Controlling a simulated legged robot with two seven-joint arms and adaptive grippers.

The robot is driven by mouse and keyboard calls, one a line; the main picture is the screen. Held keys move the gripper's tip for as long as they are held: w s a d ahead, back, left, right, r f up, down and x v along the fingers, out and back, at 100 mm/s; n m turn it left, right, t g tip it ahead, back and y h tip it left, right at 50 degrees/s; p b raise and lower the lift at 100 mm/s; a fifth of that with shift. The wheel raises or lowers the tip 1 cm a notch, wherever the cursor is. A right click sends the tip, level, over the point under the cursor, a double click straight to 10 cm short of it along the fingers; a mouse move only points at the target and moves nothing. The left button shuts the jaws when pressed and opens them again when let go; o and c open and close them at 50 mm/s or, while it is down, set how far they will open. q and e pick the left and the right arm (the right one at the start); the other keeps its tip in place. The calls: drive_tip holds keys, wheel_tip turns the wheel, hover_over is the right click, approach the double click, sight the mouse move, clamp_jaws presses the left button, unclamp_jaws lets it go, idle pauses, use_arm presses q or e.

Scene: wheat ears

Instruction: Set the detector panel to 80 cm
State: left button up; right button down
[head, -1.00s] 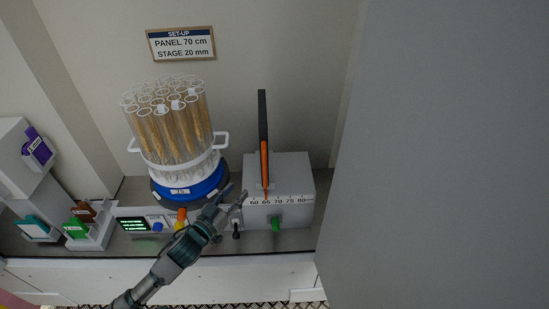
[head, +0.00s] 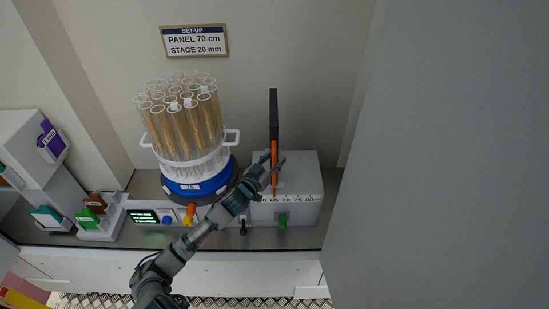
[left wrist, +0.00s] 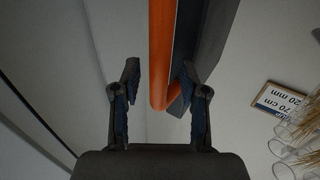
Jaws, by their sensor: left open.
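The detector panel (head: 274,105) is a tall dark upright plate with an orange front edge. It stands on a grey box (head: 310,175) whose front scale runs from 60 to 80. The orange edge's lower end points near 65. My left gripper (head: 273,160) is open at the panel's lower part. In the left wrist view the orange edge (left wrist: 161,45) passes between the two open fingers of that gripper (left wrist: 160,75). I cannot tell whether a finger touches it. My right gripper is not in view.
A wall sign (head: 194,41) reads panel 70 cm, stage 20 mm. A rack of glass tubes with wheat ears (head: 185,120) stands on a blue base left of the box. A green knob (head: 283,221) and black lever (head: 243,228) are at the box's front. A grey surface fills the right.

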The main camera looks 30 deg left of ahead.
use_arm(q)
drive_tip(key=shift+w+a+f, duration=0.1)
drive_tip(key=shift+a, duration=0.2)
drive_tip(key=shift+d, duration=0.35)
clamp_jaws()
drive_tip(key=shift+d, duration=0.1)
drive_tip(key=w+d+p, duration=0.1)
drive_tip(key=w+d, duration=0.7)
drive_tip(key=d, duration=0.4)
drive_tip(key=shift+d+r+p, duration=0.2)
drive_tip(key=shift+d+p, duration=0.05)
drive_tip(key=shift+p, duration=0.05)
unclamp_jaws()
drive_tip(key=shift+d, duration=0.2)
drive_tip(key=shift+w+d+f, duration=0.1)
drive_tip(key=shift+d, duration=0.1)
